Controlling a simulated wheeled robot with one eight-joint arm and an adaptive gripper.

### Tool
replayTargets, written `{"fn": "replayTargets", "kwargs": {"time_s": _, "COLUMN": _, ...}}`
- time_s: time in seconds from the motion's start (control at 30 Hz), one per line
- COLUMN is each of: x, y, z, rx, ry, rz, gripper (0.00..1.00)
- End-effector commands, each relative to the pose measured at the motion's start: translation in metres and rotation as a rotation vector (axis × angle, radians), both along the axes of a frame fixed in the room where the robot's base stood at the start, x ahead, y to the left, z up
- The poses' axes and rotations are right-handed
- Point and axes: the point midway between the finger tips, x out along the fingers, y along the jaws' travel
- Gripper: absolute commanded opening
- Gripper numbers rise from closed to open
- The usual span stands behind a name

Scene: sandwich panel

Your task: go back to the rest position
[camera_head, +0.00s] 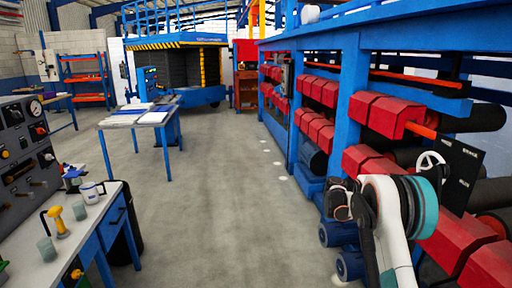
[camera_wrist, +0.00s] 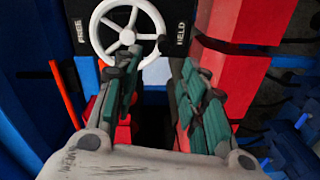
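My gripper (camera_wrist: 150,52) is open in the wrist view, with dark green pads on two separated fingers and nothing between them. A white spoked handwheel (camera_wrist: 128,30) is ahead of the fingertips, on a black panel with the labels FREE (camera_wrist: 80,31) and HELD (camera_wrist: 181,33). The fingers cannot be made out clearly there.
A blue rack (camera_head: 350,70) with red blocks (camera_head: 390,115) and dark rolls runs along the right, close to my arm. A workbench (camera_head: 100,215) with a mug (camera_head: 91,192) stands at left. A table (camera_head: 140,118) stands further back. The middle floor (camera_head: 210,190) is clear.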

Motion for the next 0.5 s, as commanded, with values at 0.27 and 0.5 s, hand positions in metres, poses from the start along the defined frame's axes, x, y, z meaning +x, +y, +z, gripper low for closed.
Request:
{"fn": "replayTargets", "kwargs": {"time_s": 0.27, "x": -0.031, "y": 0.037, "z": 0.053, "rx": 0.200, "ry": -0.018, "rz": 0.077, "gripper": 0.39}}
{"fn": "replayTargets", "kwargs": {"time_s": 0.5, "x": -0.074, "y": 0.078, "z": 0.086, "rx": 0.379, "ry": -0.039, "rz": 0.145, "gripper": 0.39}}
